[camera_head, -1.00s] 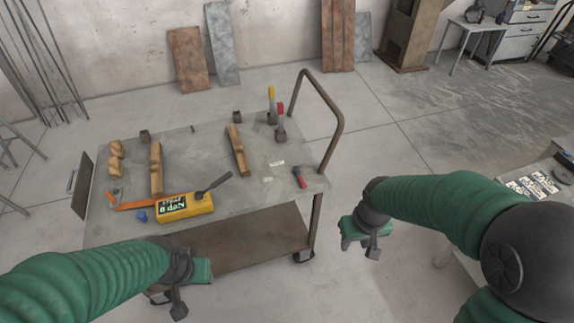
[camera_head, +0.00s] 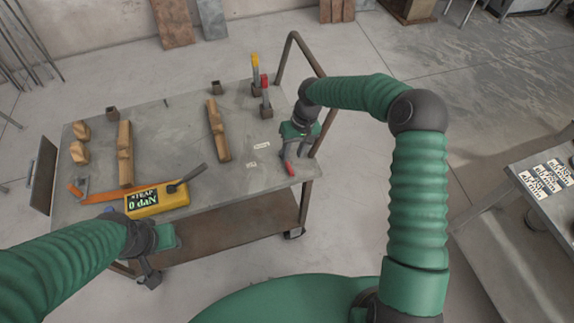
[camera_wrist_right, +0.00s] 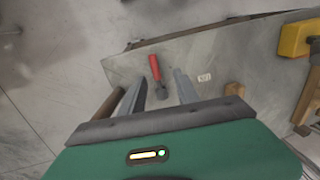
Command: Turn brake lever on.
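A small red-handled lever (camera_head: 288,168) lies low at the near right corner of the cart top. It also shows in the right wrist view (camera_wrist_right: 155,68), where its dark base sits between and just beyond my fingertips. My right gripper (camera_head: 294,150) is over this corner, fingers pointing down. In the wrist view the right gripper (camera_wrist_right: 159,88) is open, with nothing held. A yellow-handled lever (camera_head: 255,63) and a red-handled lever (camera_head: 264,84) stand upright at the back right. No lever is readably marked as the brake. My left gripper (camera_head: 150,275) hangs before the cart's near edge; its finger opening is unclear.
The cart (camera_head: 185,185) has a bent tube handle (camera_head: 310,56) close to my right gripper. A yellow box (camera_head: 158,203) with a display and dark lever sits near the front edge. Wooden blocks (camera_head: 125,155) stand on the top. Another table (camera_head: 545,195) is at the right.

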